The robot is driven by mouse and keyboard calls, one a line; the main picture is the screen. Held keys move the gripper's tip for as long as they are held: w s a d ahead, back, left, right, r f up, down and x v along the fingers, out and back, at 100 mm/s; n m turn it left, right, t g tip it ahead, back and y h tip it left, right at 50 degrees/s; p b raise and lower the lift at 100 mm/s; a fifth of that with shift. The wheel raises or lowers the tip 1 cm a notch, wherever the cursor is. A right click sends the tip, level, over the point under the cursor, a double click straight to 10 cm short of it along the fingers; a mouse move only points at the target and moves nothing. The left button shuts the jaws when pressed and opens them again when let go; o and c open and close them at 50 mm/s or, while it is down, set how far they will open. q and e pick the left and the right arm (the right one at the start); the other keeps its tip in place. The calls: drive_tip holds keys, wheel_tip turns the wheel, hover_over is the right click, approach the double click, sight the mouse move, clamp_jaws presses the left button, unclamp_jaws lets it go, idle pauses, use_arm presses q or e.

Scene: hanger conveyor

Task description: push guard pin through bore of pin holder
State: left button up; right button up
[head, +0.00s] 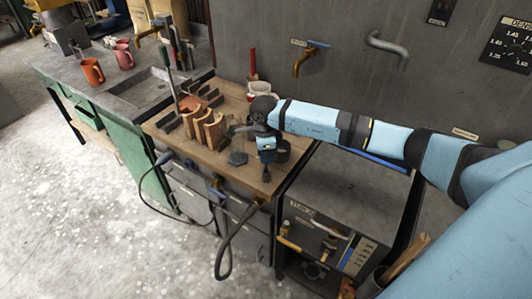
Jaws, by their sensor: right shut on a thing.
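My right arm comes in from the right, and its black wrist is over the wooden bench top. My right gripper (236,130) is small and dark beside the wrist. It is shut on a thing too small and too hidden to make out. I cannot tell whether this is the guard pin. I cannot pick out the pin holder or its bore for sure among the small dark parts on the bench. My left gripper is not in view.
Curved wooden pieces (206,129) stand left of the gripper. Orange mugs (93,71) stand by the sink at the left. A brass tap (306,58) juts from the wall behind. A grey cabinet (325,225) stands right of the bench.

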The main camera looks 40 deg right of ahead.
sight(266, 169)
drive_tip(key=shift+f+b, duration=2)
drive_tip(key=shift+f, duration=0.6)
idle(1.6)
drive_tip(key=o, duration=0.6)
drive_tip(key=shift+o, duration=0.2)
drive_tip(key=o, duration=0.6)
drive_tip(key=r, duration=0.6)
drive_tip(key=r+b, duration=0.1)
drive_tip(key=r, duration=0.5)
drive_tip(key=shift+w+a+r, duration=0.15)
drive_tip(key=shift+a+r, duration=0.05)
drive_tip(key=shift+r, duration=0.8)
